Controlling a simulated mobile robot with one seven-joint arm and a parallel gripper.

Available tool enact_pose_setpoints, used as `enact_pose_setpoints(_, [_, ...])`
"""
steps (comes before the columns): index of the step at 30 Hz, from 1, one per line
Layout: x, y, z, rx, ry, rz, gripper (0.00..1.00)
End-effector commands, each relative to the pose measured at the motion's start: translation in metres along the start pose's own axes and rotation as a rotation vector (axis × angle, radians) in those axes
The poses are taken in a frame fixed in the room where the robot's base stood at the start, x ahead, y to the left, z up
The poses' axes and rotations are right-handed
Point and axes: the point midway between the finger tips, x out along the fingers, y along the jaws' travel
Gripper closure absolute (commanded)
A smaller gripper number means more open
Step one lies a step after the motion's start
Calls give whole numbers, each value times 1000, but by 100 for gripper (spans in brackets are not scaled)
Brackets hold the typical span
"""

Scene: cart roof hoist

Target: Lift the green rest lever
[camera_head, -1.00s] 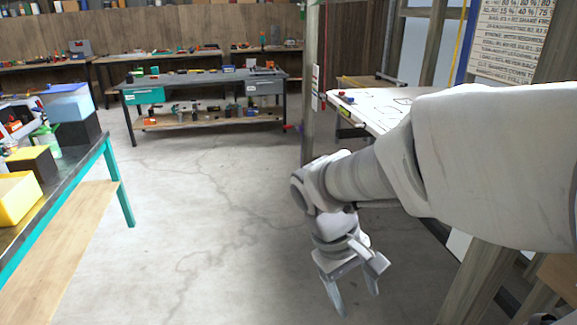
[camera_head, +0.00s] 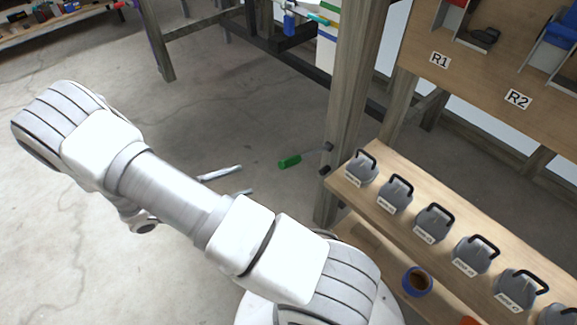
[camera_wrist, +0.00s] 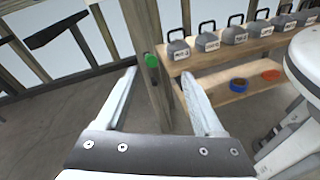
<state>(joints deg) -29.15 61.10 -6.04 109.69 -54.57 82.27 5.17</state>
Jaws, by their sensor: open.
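The rest lever has a green grip (camera_head: 290,161) on a short grey rod that runs to a dark pivot low on a wooden post (camera_head: 348,110). The grip sticks out left of the post, above the concrete floor. My gripper (camera_head: 228,183) is partly hidden behind my arm; its two pale fingers point toward the grip and stop short of it. In the wrist view the fingers of my gripper (camera_wrist: 158,74) are spread wide and empty. The green grip (camera_wrist: 151,60) shows end-on between and beyond the fingertips, nearer the middle than either finger.
A wooden shelf bench (camera_head: 395,160) right of the post carries several grey weights (camera_head: 433,223) with black handles. A blue round container (camera_head: 417,281) stands on its lower shelf. A board (camera_head: 420,85) labelled R1 and R2 is above. The floor (camera_head: 220,120) left of the post is clear.

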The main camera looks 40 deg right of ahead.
Motion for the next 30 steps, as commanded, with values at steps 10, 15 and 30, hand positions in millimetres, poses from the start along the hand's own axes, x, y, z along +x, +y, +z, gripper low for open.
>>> enact_pose_setpoints(10, [9, -10, -54, -102, -115, 164, 31])
enact_pose_setpoints(15, [25, -8, -54, -106, -119, 168, 31])
enact_pose_setpoints(30, [130, 9, -43, -104, -117, 164, 31])
